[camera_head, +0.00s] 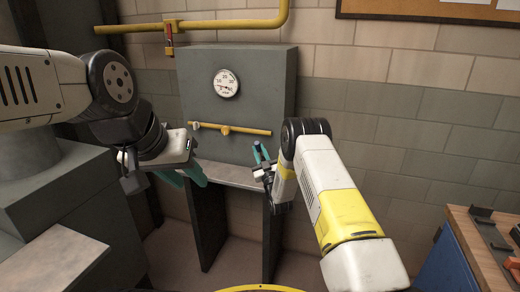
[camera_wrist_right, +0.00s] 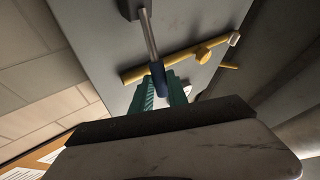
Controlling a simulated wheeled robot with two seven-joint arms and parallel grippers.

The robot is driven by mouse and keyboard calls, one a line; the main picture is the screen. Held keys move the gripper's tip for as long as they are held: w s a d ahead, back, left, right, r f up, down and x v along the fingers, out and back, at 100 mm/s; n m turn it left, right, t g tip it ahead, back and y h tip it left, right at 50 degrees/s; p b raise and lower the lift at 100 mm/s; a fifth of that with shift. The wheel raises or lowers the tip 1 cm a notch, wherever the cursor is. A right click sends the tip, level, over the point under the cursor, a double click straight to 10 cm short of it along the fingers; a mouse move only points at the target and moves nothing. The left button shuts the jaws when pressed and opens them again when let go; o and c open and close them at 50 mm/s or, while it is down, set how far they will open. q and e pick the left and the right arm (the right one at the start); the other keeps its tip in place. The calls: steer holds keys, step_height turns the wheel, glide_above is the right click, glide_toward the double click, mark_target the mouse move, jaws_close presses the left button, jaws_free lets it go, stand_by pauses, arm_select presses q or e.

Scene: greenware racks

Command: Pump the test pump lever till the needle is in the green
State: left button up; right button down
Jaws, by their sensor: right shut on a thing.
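The pressure gauge (camera_head: 226,83) has a round white dial on the grey panel (camera_head: 265,70). Its needle is too small to read clearly, and I cannot make out a green band. The pump lever shows in the right wrist view as a metal rod (camera_wrist_right: 149,32) with a blue grip (camera_wrist_right: 158,77). My right gripper (camera_wrist_right: 164,92) is shut around that blue grip with its teal fingers. In the head view my right gripper (camera_head: 262,160) is at the panel's lower right. My left gripper (camera_head: 188,173) is at the panel's lower left, apart from the lever; its finger gap is unclear.
A yellow pipe (camera_head: 238,130) with small valves crosses the panel. Another yellow pipe (camera_head: 230,24) with a red-handled valve (camera_head: 169,40) runs above. A grey ledge (camera_head: 225,175) stands below the panel. A wooden-topped bench (camera_head: 480,250) is at right. Bare wall lies between.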

steer(key=shift+s+f, duration=0.15)
steer(key=shift+f, duration=0.05)
stand_by(0.4)
steer(key=c, duration=1.3)
jaws_free()
steer(key=v, duration=0.7)
steer(key=shift+s+f, duration=0.25)
steer(key=shift+s, duration=0.05)
steer(key=shift+d, duration=0.1)
